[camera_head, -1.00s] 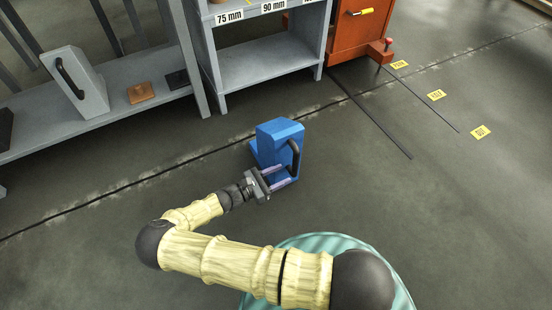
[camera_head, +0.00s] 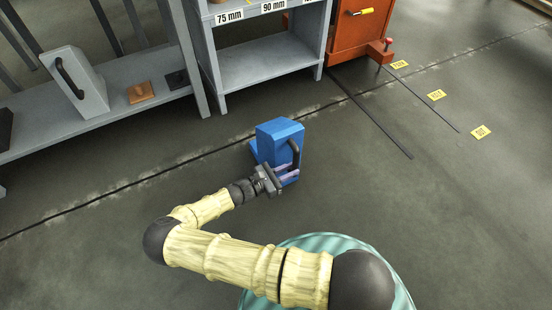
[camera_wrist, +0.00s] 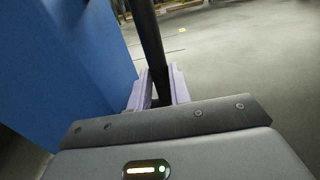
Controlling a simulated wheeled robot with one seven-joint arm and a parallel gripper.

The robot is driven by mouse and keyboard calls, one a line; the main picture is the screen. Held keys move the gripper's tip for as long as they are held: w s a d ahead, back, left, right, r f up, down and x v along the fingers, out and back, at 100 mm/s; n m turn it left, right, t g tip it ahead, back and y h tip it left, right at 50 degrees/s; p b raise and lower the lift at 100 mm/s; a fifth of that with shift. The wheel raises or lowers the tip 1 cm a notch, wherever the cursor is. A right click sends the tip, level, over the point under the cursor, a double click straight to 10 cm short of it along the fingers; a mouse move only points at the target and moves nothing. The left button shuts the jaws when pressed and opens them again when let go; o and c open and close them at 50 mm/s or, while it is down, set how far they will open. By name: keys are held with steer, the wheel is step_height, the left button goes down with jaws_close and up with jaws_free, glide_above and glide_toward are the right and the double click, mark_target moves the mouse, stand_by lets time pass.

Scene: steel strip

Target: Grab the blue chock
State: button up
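The blue chock (camera_head: 277,136) stands upright on the dark floor in the middle of the head view, with a black bar handle (camera_head: 296,152) on its right side. My gripper (camera_head: 291,172) is at the lower part of this handle. In the wrist view the handle (camera_wrist: 149,38) runs down between the two purple fingers of my gripper (camera_wrist: 160,82), which sit close against both its sides. The gripper looks shut on the handle. The chock's blue side (camera_wrist: 55,75) fills the left of the wrist view. The fingertips' contact is partly hidden by the handle.
A grey bench (camera_head: 125,115) with a grey chock (camera_head: 83,85) and small blocks stands at the left. A grey shelf (camera_head: 265,68) and an orange cabinet (camera_head: 352,45) stand behind. Dark strips (camera_head: 375,120) lie on the floor at right. The right floor is mostly clear.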

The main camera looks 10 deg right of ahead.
mark_target(279, 141)
jaws_close()
stand_by(1.0)
steer(key=shift+r, duration=0.15)
steer(key=shift+r, duration=0.15)
step_height(279, 141, up, 10)
steer(key=p, duration=0.7)
stand_by(0.5)
